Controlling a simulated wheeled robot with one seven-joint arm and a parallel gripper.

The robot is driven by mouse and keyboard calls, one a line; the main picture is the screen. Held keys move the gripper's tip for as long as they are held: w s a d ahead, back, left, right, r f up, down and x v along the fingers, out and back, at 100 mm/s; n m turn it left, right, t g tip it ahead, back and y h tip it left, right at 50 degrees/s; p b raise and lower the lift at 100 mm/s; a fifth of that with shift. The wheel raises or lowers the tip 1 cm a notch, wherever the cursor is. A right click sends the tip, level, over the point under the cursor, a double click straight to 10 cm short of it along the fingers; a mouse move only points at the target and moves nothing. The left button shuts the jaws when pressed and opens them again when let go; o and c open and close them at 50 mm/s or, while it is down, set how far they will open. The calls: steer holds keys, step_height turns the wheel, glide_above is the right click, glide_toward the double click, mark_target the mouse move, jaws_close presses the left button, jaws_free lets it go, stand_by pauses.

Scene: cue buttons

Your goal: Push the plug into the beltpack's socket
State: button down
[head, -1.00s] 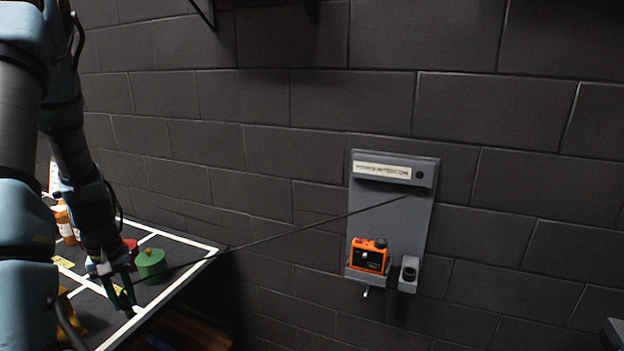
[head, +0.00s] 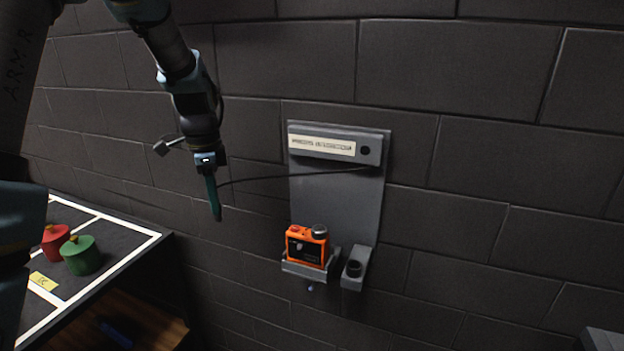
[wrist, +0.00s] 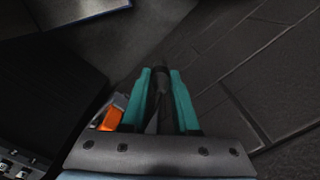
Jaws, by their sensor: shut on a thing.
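The orange beltpack (head: 306,247) sits upright on a small shelf of the grey wall panel (head: 335,205). A silver round part and a red knob show on its top; I cannot tell which is the socket. My gripper (head: 215,205) points down in front of the wall, left of the panel and apart from the beltpack. In the wrist view the teal fingers (wrist: 164,100) are shut on the dark plug (wrist: 160,78), which is mostly hidden between them. A black cable runs from it to the panel's top bar. The beltpack's orange side (wrist: 110,118) shows left of the fingers.
A grey holder (head: 354,270) with a dark round opening stands right of the beltpack. The dark table (head: 125,262) with white lines, at lower left, carries a red pot (head: 55,243) and a green pot (head: 82,256). The space between gripper and panel is clear except for the cable.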

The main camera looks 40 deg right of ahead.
steer(key=s+d+r+m+b, duration=0.1)
steer(key=s+d+r+m, duration=0.4)
steer(key=s+d+m, duration=0.4)
steer(key=s+d+r+m+b, duration=0.2)
steer(key=s+d+r+m, duration=0.35)
steer(key=s+m, duration=0.35)
steer(key=shift+n, duration=0.6)
steer(key=shift+s+d+f+b, duration=0.1)
steer(key=shift+s+f+b, duration=0.1)
steer(key=shift+f+b, duration=0.8)
steer(key=shift+s+f+b, duration=0.15)
steer(key=shift+f+b, duration=0.5)
steer(key=shift+f, duration=0.6)
steer(key=shift+s+d+f+b, duration=0.1)
steer(key=shift+s+f+b, duration=0.1)
steer(key=shift+f+b, duration=0.8)
steer(key=shift+f, duration=1.3)
steer(key=c, duration=0.6)
jaws_free()
